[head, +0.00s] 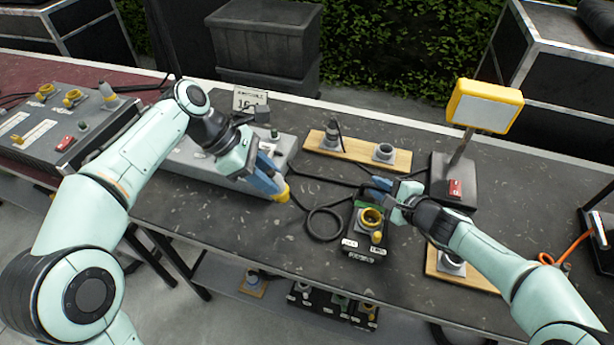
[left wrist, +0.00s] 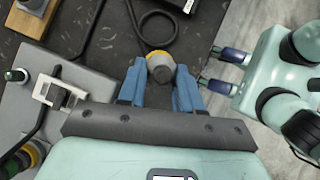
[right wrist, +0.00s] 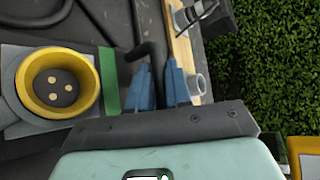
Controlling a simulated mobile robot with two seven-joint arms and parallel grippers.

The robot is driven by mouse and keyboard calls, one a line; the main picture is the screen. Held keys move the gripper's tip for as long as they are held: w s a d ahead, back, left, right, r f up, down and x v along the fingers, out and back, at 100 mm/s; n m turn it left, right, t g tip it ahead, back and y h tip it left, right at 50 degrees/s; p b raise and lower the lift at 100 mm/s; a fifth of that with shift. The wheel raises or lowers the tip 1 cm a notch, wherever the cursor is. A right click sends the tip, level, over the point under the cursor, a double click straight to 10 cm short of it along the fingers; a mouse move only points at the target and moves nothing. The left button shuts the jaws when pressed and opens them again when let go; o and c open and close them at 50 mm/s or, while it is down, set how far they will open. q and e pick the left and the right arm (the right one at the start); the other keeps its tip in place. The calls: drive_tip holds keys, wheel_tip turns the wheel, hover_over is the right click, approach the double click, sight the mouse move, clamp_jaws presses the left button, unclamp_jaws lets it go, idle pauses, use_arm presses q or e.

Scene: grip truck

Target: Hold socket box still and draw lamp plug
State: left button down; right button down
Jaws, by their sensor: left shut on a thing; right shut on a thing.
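The socket box (head: 366,240) is a small dark box with white labels and a green strip on the table. Its yellow-ringed socket (head: 371,218) faces up, and the right wrist view shows it empty with three contacts (right wrist: 53,88). My left gripper (head: 274,185) is shut on a grey plug with a yellow ring (left wrist: 160,66), held left of the box and apart from it. A black cable runs from the plug's area. My right gripper (head: 381,184) is at the box's far side, shut on a dark part beside the green strip (right wrist: 110,85); its fingers partly hide that part.
The yellow-framed lamp (head: 485,105) stands on a dark base with a red switch (head: 455,189), right of my right gripper. A wooden board with sockets (head: 357,152) lies behind. A grey panel (head: 205,165) lies under my left arm. A looped cable (head: 325,224) lies between the grippers.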

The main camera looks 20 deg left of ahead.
use_arm(q)
drive_tip(key=shift+s+a+r+g+y, duration=0.15)
drive_tip(key=shift+a+r+y, duration=0.1)
drive_tip(key=shift+a+y, duration=0.25)
drive_tip(key=shift+s+a+r+g+y, duration=0.15)
drive_tip(key=shift+a+r+y, duration=0.2)
drive_tip(key=shift+a, duration=0.25)
drive_tip(key=shift+s+a+r+y, duration=0.15)
drive_tip(key=shift+a+r+y, duration=0.05)
drive_tip(key=shift+a+y, duration=0.3)
use_arm(e)
drive_tip(key=c, duration=1)
unclamp_jaws()
drive_tip(key=shift+o, duration=0.2)
drive_tip(key=shift+d, duration=0.1)
drive_tip(key=v, duration=1.3)
drive_tip(key=w+d+m+t+h, duration=0.1)
drive_tip(key=d+m+h, duration=0.3)
drive_tip(key=d, duration=0.6)
drive_tip(key=w+d+m+t+h, duration=0.1)
drive_tip(key=w+d+m+h, duration=0.3)
drive_tip(key=d, duration=0.7)
drive_tip(key=shift+w+f+m+t+h, duration=0.25)
drive_tip(key=shift+w+m+t+h, duration=0.05)
